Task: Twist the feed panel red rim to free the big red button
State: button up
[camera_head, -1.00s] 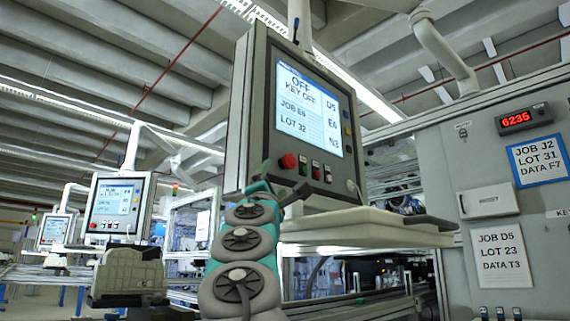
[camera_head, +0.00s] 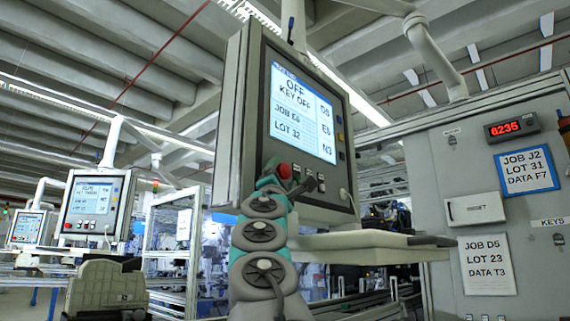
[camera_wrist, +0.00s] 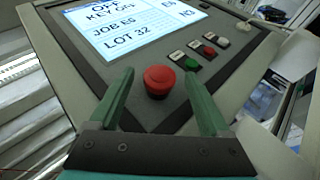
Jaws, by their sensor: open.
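The feed panel (camera_head: 233,125) is a grey box with a lit screen (camera_head: 302,112) reading OFF, KEY OFF, JOB E6, LOT 32. Its big red button (camera_head: 284,171) is below the screen. In the wrist view the button (camera_wrist: 159,77) has a round cap over a darker red rim (camera_wrist: 157,91). My gripper (camera_wrist: 159,74) is open, with one green finger on each side of the button in the picture. I see no finger touching it, and cannot tell the remaining depth gap. In the head view my arm hides part of the panel's lower face.
A pale shelf (camera_head: 360,240) juts out below the panel. Other panels (camera_head: 95,207) stand left.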

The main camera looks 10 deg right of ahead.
jog(key=shift+p+x, duration=0.45)
jog(key=shift+x, duration=0.55)
jog(key=shift+c, duration=0.3)
